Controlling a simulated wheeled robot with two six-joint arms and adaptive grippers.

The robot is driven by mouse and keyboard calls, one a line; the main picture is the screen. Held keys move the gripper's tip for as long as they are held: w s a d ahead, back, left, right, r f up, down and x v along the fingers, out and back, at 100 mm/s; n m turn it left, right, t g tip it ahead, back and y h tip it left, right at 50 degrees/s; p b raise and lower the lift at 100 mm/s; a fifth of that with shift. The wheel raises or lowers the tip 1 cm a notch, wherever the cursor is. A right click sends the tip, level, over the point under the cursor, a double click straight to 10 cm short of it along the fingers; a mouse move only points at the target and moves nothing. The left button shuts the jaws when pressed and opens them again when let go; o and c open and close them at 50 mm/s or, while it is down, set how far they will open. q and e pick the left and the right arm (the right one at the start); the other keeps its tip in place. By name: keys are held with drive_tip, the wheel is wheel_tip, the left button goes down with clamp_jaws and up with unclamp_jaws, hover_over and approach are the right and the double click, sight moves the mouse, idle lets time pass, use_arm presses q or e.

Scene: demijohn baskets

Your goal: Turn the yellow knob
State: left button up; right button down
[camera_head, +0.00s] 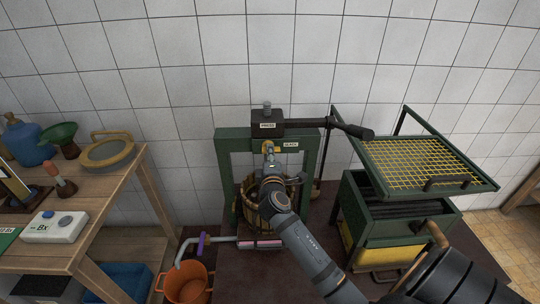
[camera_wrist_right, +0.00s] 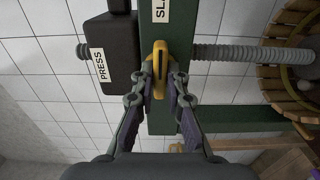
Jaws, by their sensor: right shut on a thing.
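The yellow knob (camera_head: 268,146) sits on the green crossbeam of the press, below the black block marked PRESS. In the right wrist view, the yellow knob (camera_wrist_right: 158,70) stands between my two fingertips, its narrow grip lined up with my fingers. My right gripper (camera_head: 269,163) reaches up to it from the front and is shut on it; the right gripper (camera_wrist_right: 161,82) also shows in the wrist view, a finger on each side of the knob. My left gripper is not in view.
The press has a black block (camera_head: 268,124) with a long handle (camera_head: 345,127) reaching right. A slatted wooden basket (camera_head: 252,212) stands below, partly behind my right arm. A green crate with a raised yellow grid (camera_head: 420,160) is at right. A wooden table (camera_head: 85,215) is at left, an orange bucket (camera_head: 187,289) beside it.

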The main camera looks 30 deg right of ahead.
drive_tip(key=shift+f, duration=0.1)
drive_tip(key=c, duration=1.4)
unclamp_jaws()
drive_tip(key=shift+o, duration=0.2)
drive_tip(key=v, duration=0.7)
drive_tip(key=shift+s, duration=0.3)
drive_tip(key=shift+a, duration=0.1)
